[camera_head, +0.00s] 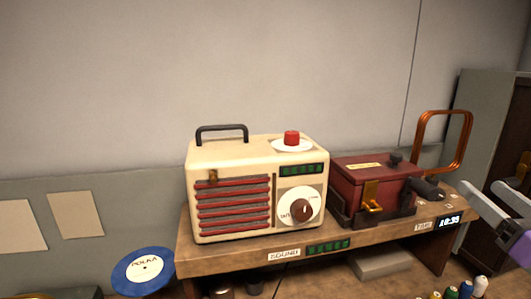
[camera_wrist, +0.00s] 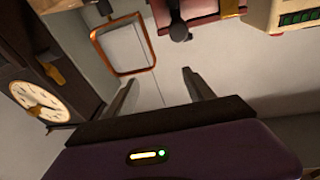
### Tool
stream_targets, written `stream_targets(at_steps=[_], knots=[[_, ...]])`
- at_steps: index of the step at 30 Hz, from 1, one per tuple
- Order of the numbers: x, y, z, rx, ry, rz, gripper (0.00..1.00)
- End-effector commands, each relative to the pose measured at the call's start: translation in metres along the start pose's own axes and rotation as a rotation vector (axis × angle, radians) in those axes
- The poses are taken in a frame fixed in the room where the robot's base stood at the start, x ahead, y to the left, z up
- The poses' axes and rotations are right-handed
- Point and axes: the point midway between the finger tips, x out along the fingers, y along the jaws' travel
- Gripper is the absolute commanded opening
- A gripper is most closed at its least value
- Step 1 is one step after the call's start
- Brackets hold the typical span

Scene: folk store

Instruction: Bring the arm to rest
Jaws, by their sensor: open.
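My gripper (camera_head: 492,207) shows at the right edge of the head view, beside the right end of the wooden shelf. Its two pale fingers are apart, and part of my arm is cut off by the frame edge. In the wrist view my gripper (camera_wrist: 158,92) has its fingers spread with nothing between them, only the pale wall behind. It touches nothing that I can see.
A cream radio (camera_head: 235,190) and a dark red box (camera_head: 372,190) stand on the wooden shelf (camera_head: 225,258). A copper loop (camera_head: 468,135) rises behind the box. A dark clock cabinet (camera_wrist: 45,75) is at the wrist view's left. A blue record (camera_head: 143,271) lies lower left.

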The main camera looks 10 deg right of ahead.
Motion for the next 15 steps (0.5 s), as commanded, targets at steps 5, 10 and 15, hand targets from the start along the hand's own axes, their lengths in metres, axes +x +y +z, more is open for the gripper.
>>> stream_targets(at_steps=[5,10,15], knots=[[-0.013,0.015,0.014,0.038,0.075,0.128,0.62],[-0.033,0.011,0.045,0.059,0.104,0.210,0.62],[-0.064,-0.009,0.089,0.060,0.101,0.260,0.62]])
